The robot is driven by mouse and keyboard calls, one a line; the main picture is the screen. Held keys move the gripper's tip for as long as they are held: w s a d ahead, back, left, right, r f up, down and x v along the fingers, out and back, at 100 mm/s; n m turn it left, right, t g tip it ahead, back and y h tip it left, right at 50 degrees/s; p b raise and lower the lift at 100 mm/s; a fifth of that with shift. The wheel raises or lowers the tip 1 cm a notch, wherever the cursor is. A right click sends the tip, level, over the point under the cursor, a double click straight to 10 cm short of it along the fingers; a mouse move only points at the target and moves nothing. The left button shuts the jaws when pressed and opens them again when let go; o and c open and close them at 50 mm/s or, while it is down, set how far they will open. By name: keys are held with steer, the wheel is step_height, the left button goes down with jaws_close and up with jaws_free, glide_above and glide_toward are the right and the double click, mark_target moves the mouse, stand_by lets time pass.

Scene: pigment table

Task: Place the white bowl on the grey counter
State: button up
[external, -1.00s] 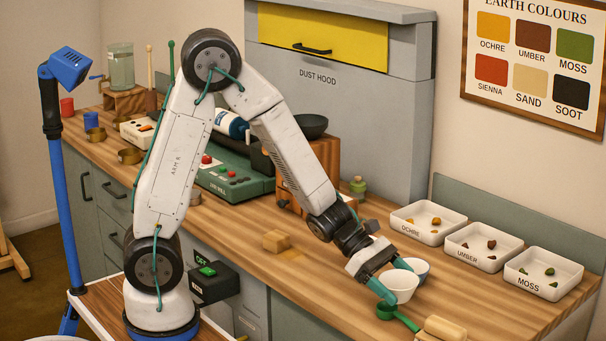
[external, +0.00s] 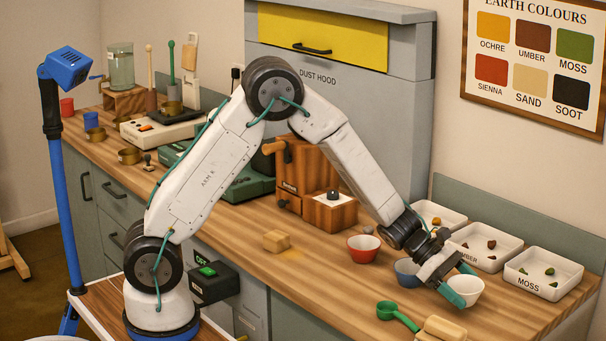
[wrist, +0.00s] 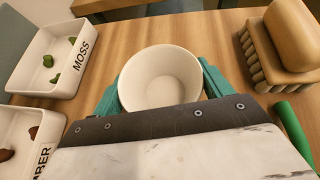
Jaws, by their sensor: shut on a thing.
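The white bowl (external: 468,288) is upright between the teal fingers of my gripper (external: 460,284), which is shut on it. In the wrist view the white bowl (wrist: 160,75) looks empty, with one finger on each side. It is low over the wooden top, left of the MOSS tray's front; I cannot tell whether it touches the wood. The worktop (external: 330,290) looks like brown wood, with grey cabinet fronts (external: 290,318) below. I see no plainly grey counter surface.
White trays with pigment lumps, MOSS (external: 543,275) and UMBER (external: 485,247), stand close behind the bowl. A blue bowl (external: 407,272) and a red bowl (external: 363,249) are to the left. A green scoop (external: 390,311) and a wooden brush (external: 443,329) lie in front.

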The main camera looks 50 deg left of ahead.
steer(key=shift+f, duration=0.8)
steer(key=shift+f, duration=0.1)
steer(key=o, duration=1.1)
steer(key=shift+c, duration=0.2)
